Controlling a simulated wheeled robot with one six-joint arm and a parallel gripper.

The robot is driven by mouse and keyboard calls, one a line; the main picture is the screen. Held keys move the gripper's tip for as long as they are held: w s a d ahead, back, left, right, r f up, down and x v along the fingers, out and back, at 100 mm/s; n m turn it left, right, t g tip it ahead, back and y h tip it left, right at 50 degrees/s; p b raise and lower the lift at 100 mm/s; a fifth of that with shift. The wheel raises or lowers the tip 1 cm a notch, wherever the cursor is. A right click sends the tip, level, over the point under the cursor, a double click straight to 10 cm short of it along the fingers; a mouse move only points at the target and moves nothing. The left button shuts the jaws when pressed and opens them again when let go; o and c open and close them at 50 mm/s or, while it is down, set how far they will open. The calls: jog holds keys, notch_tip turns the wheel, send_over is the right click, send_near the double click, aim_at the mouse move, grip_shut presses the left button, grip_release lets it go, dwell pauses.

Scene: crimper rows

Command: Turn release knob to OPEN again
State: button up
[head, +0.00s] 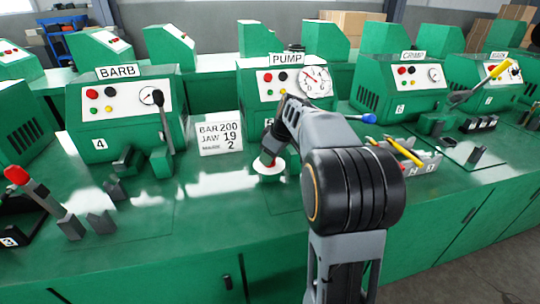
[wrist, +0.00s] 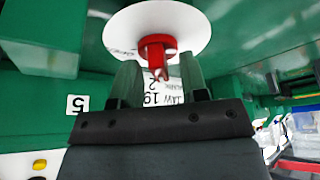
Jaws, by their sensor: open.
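The red release knob (wrist: 157,48) sits on a white round dial plate (wrist: 190,25) in the wrist view. The plate has small print at its edge that I cannot read, so the knob's setting is unclear. I see no contact.
A card (head: 220,132) reading BAR 200, JAW 19 stands left of the knob. The BARB machine (head: 120,110) with a black lever is further left. A tray with yellow-handled tools (head: 405,152) lies to the right.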

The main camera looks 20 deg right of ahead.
jog(key=shift+c, duration=0.3)
grip_shut()
jog(key=shift+m, duration=0.3)
jog(key=m, duration=0.2)
jog(key=m+t+h+p, duration=0.1)
jog(key=m, duration=0.1)
jog(key=shift+a+r+h, duration=0.1)
jog(key=shift+r+h, duration=0.05)
jog(key=shift+h, duration=0.15)
jog(key=m+h+p, duration=0.2)
jog(key=m, duration=0.5)
jog(key=m+h, duration=0.1)
jog(key=m, duration=0.1)
jog(key=shift+a+g+h, duration=0.1)
jog(key=shift+g+h, duration=0.2)
jog(key=shift+g, duration=0.1)
jog(key=shift+w+m+g+h, duration=0.1)
jog(key=shift+m+g+h, duration=0.45)
jog(key=shift+m, duration=1.55)
